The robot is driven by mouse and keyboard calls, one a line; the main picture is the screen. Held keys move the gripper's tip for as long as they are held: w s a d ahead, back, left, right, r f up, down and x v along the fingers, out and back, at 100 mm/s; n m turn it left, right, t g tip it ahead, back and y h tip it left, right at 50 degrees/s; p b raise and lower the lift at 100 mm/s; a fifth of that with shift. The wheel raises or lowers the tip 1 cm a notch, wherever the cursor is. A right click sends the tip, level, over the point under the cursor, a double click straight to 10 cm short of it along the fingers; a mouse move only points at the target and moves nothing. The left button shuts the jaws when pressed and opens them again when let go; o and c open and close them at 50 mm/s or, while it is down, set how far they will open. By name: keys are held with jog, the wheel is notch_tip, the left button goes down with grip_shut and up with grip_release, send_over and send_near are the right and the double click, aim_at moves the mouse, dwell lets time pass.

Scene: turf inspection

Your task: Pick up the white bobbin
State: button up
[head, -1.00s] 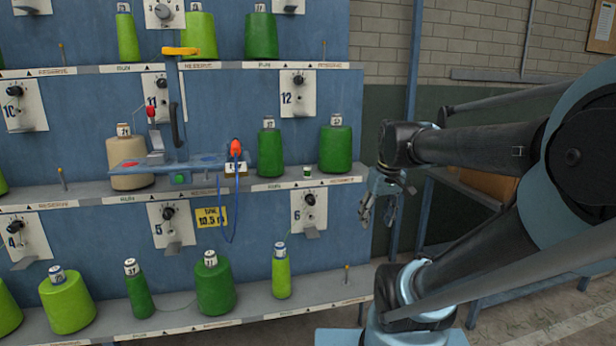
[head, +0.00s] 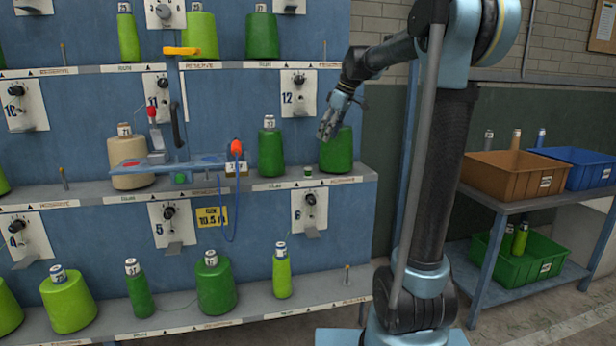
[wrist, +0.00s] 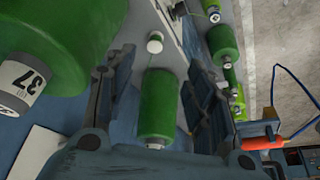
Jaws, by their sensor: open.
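A small white-topped bobbin (head: 308,171) stands on the middle shelf's front edge between two dark green cones; its lower part looks green in the head view. What looks like the same white piece (wrist: 155,43) shows beyond my fingers in the wrist view. My gripper (head: 325,131) is open and empty, above the shelf in front of the right-hand green cone (head: 337,153), which it partly covers. In the wrist view a slimmer green cone (wrist: 158,105) shows between my fingers (wrist: 152,75), and the large green cone labelled 37 (wrist: 60,45) is close on the left.
A cream cone (head: 128,162) stands farther left on the shelf, behind a blue tool carriage (head: 190,166) with an orange handle (head: 236,147). Green cones fill the lower shelf. Brown (head: 510,178), blue (head: 580,165) and green (head: 525,264) crates sit on a rack at right.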

send_near(310, 169)
jog(key=x, duration=0.5)
jog(key=shift+d, duration=0.15)
jog(key=shift+w+a+x, duration=0.1)
jog(key=shift+w+x, duration=0.05)
jog(key=shift+x, duration=1.2)
jog(key=shift+w+a+x, duration=0.1)
jog(key=shift+x, duration=1.3)
jog(key=shift+r, duration=0.15)
jog(key=shift+c, duration=0.3)
jog(key=c, duration=0.9)
